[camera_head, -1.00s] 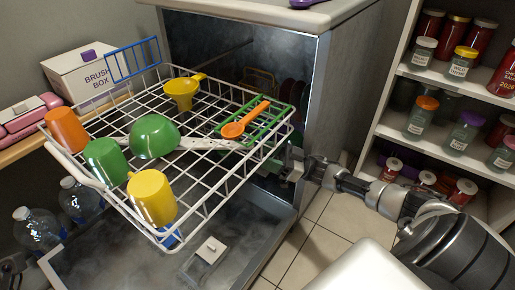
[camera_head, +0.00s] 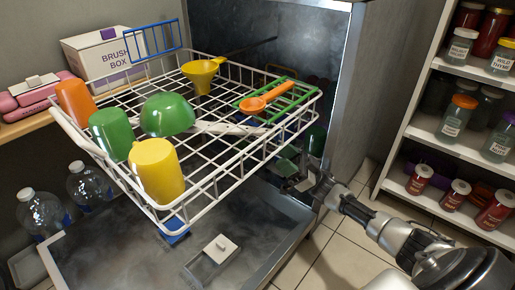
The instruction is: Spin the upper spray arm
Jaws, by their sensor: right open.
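The upper spray arm (camera_head: 232,129) is a pale bar seen through the wires of the white upper rack (camera_head: 216,190), and the green bowl and rack wires hide part of it. The rack is pulled out of the open dishwasher (camera_head: 262,38). My right gripper (camera_head: 290,168) is open beside and below the rack's right edge, at the dishwasher opening. It is apart from the visible part of the spray arm, to its lower right. Its fingertips are small and partly lost in the dark behind. My left gripper is not in view.
The rack holds orange, green and yellow cups (camera_head: 157,170), a green bowl (camera_head: 168,114), a yellow funnel (camera_head: 202,74) and an orange spoon (camera_head: 266,97). The open door (camera_head: 120,250) lies below. Shelves of jars (camera_head: 452,147) stand at right; bottles (camera_head: 42,213) stand at left.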

